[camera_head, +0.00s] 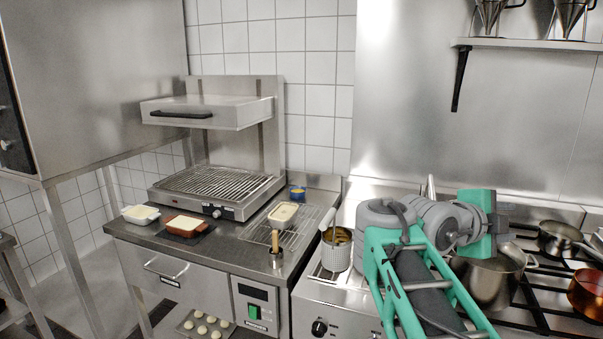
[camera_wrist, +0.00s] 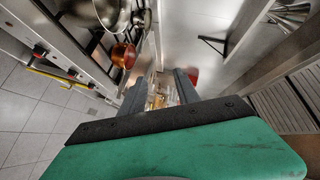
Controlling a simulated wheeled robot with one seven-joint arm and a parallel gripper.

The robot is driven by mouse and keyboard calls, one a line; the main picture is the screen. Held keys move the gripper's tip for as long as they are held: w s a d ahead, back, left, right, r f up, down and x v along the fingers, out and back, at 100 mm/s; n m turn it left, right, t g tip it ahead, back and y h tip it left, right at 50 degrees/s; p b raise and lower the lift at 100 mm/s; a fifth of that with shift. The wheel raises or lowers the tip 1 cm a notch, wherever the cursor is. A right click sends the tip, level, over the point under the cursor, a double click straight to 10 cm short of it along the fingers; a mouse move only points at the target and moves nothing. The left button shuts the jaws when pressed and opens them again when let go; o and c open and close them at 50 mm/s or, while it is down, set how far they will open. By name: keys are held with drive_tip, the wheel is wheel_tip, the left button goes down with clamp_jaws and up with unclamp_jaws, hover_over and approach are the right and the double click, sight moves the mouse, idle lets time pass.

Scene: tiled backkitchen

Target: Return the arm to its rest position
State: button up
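My arm (camera_head: 408,222), with grey joints and a green frame, reaches up from the lower right in the head view. It is bent over the stove. My gripper (camera_wrist: 160,88) shows in the wrist view with its two dark fingers apart and nothing between them. In the head view its green body lies above a steel pot (camera_head: 492,280), and its fingers are mostly hidden.
A copper pan (camera_head: 586,294) and a frying pan (camera_head: 562,240) stand on the stove right of the arm. A ribbed container (camera_head: 336,250) is close on its left. A shelf (camera_head: 530,44) hangs above. The grill (camera_head: 217,190) stands left.

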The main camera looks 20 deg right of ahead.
drive_tip(key=w+a+f+n+t+y, duration=0.1)
drive_tip(key=w+a+f+n+y, duration=0.25)
drive_tip(key=a+f+n, duration=0.5)
drive_tip(key=w+a+f+n+y, duration=0.2)
drive_tip(key=a+f+n+y, duration=0.3)
drive_tip(key=f+n, duration=0.6)
drive_tip(key=s+a+f+n+y+b, duration=0.1)
drive_tip(key=s+a+f+n+y, duration=0.1)
drive_tip(key=a, duration=0.5)
drive_tip(key=s+a+f+n+y+b, duration=0.1)
drive_tip(key=s+a+f+n+y, duration=0.1)
drive_tip(key=a+f, duration=0.4)
drive_tip(key=s+a+f+n+g+y, duration=0.1)
drive_tip(key=s+a+f+n, duration=0.3)
drive_tip(key=a, duration=0.5)
drive_tip(key=shift+a+f+n+y+b, duration=0.35)
drive_tip(key=shift+n+y, duration=0.2)
drive_tip(key=shift+n, duration=0.4)
drive_tip(key=shift+r, duration=0.1)
